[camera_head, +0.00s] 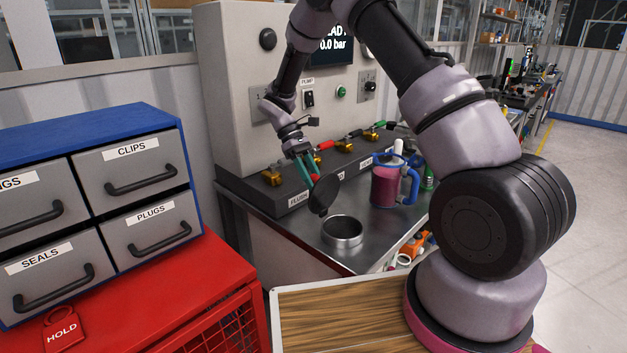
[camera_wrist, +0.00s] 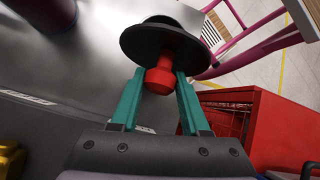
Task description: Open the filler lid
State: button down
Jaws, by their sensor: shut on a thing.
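The filler lid (camera_head: 325,195) is a black disc with a red knob (camera_wrist: 158,80). My gripper (camera_wrist: 158,74) has its teal fingers on either side of the knob and is shut on it; the lid (camera_wrist: 165,42) fills the top middle of the wrist view. In the head view, my gripper (camera_head: 309,172) reaches down to the lid from the upper left. The lid is steeply tilted, above and left of the round metal filler neck (camera_head: 343,241). The neck's mouth is uncovered. I cannot tell whether the lid touches its rim.
A pink-filled jug (camera_head: 385,187) with a blue handle stands right of the neck. Behind is a dark block (camera_head: 268,193) with brass valves and red, green and black handles. A blue and grey drawer cabinet (camera_head: 88,200) on a red cabinet (camera_head: 200,285) stands left.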

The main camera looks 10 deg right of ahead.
jog(key=shift+f, duration=0.15)
jog(key=shift+c, duration=2.2)
grip_release()
jog(key=v, duration=0.7)
jog(key=shift+r, duration=0.25)
jog(key=shift+w, duration=0.15)
